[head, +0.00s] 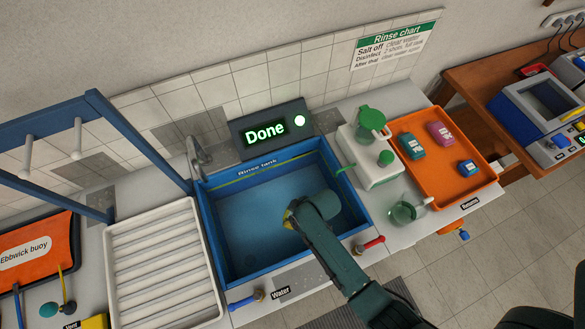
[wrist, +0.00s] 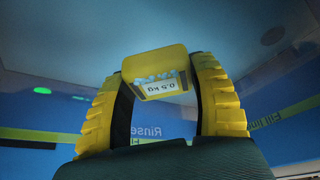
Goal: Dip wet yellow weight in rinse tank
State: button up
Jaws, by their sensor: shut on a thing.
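The rinse tank (head: 250,180) is a blue-rimmed basin in the middle of the head view, with bluish water in it. My gripper (head: 290,217) reaches down into the tank, right of its middle. In the wrist view, my gripper's two yellow ribbed fingers (wrist: 160,82) are shut on the yellow weight (wrist: 155,60), which has a label reading 0.5 kg. Blue tank walls and mirrored "Rinse" lettering surround it there, so the view appears to be under water. In the head view my own wrist hides most of the weight; only a bit of yellow shows.
A display (head: 268,128) behind the tank reads "Done" beside a lit white light. A white ribbed drain tray (head: 160,262) stands left. A blue frame stands at the left.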

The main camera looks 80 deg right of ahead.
notch_tip(320, 180, up, 18)
jog(key=p, duration=0.9)
jog(key=shift+f+p, duration=0.2)
jog(key=shift+p, duration=0.2)
